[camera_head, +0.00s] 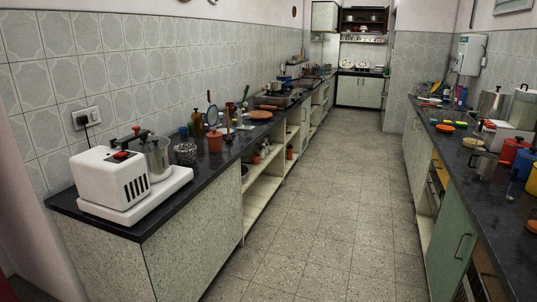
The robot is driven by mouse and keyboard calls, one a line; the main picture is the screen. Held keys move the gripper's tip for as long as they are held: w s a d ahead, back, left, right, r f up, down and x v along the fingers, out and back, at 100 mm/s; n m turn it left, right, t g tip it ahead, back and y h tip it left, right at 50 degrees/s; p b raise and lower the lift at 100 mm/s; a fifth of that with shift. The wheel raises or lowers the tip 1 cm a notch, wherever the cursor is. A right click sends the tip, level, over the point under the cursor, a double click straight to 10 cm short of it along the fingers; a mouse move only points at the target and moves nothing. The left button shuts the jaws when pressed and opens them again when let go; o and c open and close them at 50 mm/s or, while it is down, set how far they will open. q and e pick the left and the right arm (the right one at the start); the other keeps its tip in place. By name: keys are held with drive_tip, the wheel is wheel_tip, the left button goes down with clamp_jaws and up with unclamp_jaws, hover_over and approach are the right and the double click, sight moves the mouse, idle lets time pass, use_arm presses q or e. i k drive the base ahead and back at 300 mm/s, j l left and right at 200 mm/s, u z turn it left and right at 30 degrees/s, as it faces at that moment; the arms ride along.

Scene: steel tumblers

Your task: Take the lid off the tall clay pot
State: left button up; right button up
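A small terracotta-coloured vessel (215,142) stands upright on the dark left counter, right of a patterned metal bowl (185,153). I cannot tell whether it is the tall clay pot or whether it has a lid. Small reddish-brown vessels (289,152) also show on the open shelf under the left counter, too small to make out. Neither of my grippers is in view.
A white mixer-grinder (112,180) sits at the near end of the left counter (165,215). The right counter (500,205) holds a steel jug (483,164), a red canister (512,151) and other items. The tiled floor (315,220) between is clear.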

sight(214, 133)
drive_tip(key=i+z, duration=0.35)
drive_tip(key=i, duration=0.95)
drive_tip(key=i+u, duration=0.25)
drive_tip(key=i, duration=0.25)
drive_tip(key=i+u, duration=0.25)
drive_tip(key=i, duration=0.2)
drive_tip(key=i+l+u, duration=0.2)
drive_tip(key=i, duration=0.3)
drive_tip(key=i+l+u, duration=0.25)
drive_tip(key=i, duration=0.2)
